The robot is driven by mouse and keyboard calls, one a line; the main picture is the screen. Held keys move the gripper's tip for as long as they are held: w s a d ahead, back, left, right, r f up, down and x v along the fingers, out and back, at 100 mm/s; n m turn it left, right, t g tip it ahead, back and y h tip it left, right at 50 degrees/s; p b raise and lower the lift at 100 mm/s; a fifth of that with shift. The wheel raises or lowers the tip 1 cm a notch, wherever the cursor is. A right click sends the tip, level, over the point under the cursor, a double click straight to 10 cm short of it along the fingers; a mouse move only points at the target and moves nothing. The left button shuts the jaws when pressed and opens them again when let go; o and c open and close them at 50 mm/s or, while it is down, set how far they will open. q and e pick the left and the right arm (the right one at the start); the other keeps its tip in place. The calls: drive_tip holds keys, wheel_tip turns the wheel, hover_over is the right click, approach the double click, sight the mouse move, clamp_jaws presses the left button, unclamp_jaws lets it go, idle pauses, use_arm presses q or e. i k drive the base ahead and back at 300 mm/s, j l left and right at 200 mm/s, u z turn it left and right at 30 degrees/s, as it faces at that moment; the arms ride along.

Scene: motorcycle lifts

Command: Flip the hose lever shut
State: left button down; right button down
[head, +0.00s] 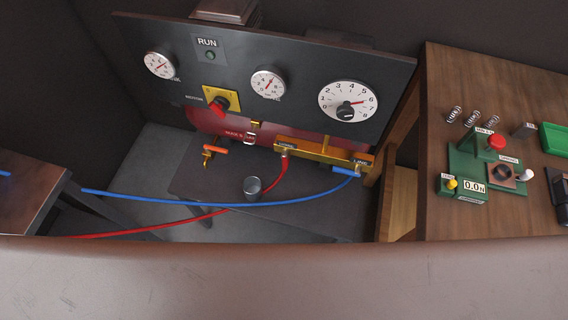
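Below the dark gauge panel (310,59), a brass bar (315,151) carries small labels that I cannot read for certain. A red hose (278,183) comes down from its left part. A blue hose (250,205) runs from its right end to the left. A short blue piece (346,171), possibly a lever, lies at that right end. An orange handle (215,149) on a brass valve stands farther left. I cannot tell which of these is the hose lever, or how it is set. Neither of my grippers shows.
A small metal cup (252,187) stands below the bar. A wooden bench (448,92) on the right holds a green device (470,165) and springs. A dark table (35,205) is at left. A broad brownish surface (280,280) fills the bottom.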

sight(285, 154)
drive_tip(key=k+j, duration=0.2)
drive_tip(key=j, duration=0.2)
drive_tip(key=k+j, duration=0.25)
drive_tip(key=j, duration=0.15)
drive_tip(key=k+j, duration=0.2)
drive_tip(key=j, duration=0.2)
drive_tip(key=k+j, duration=0.25)
drive_tip(key=j, duration=0.15)
